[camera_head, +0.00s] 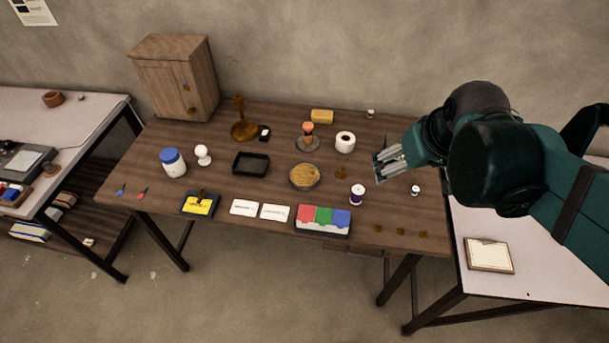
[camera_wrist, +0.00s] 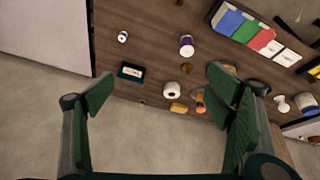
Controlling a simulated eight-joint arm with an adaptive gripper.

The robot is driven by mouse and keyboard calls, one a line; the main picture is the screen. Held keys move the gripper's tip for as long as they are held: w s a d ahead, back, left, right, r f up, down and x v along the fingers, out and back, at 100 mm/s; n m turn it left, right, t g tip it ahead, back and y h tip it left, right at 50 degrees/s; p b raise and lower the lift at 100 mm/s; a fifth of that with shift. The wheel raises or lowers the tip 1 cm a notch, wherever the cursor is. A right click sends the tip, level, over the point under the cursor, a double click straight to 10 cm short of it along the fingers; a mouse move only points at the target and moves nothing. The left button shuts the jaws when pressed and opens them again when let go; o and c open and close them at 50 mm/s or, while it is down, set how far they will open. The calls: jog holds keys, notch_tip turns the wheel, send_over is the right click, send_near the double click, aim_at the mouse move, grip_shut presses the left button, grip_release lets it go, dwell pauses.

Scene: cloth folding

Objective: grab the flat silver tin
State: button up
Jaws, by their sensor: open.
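A flat round tin (camera_head: 305,176) with a greyish silver side and a tan top lies right of the black tray in the head view. In the wrist view it seems mostly hidden behind the right finger. A flat dark green rectangular case (camera_wrist: 131,72) with a pale label lies near the table edge in the wrist view. In the head view my gripper covers much of that spot. My gripper (camera_head: 386,166) is over the right part of the table, right of the round tin and apart from it. Its fingers (camera_wrist: 160,82) are spread wide with nothing held between them.
A white roll (camera_head: 345,142), a purple spool (camera_head: 357,194) and a small brass piece (camera_head: 341,173) stand between the round tin and my gripper. A stamp-like tool (camera_head: 308,135) stands behind the tin. A colored card tray (camera_head: 323,221) is in front.

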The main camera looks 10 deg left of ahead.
jog(key=w+a+n+g+p, duration=0.1)
jog(key=w+a+n+p, duration=0.15)
jog(key=w+a, duration=0.35)
jog(key=n+g+p, duration=0.4)
jog(key=n, duration=0.4)
send_near(303, 174)
jog(key=shift+w+f+h, duration=0.3)
jog(key=shift+w+h, duration=0.1)
jog(key=shift+a+f, duration=0.3)
jog(key=shift+f+b, duration=0.4)
jog(key=shift+f, duration=0.9)
jog(key=shift+f, duration=0.1)
jog(key=shift+s+a+f+b, duration=0.15)
jog(key=shift+f+b, duration=0.35)
jog(key=shift+f, duration=2)
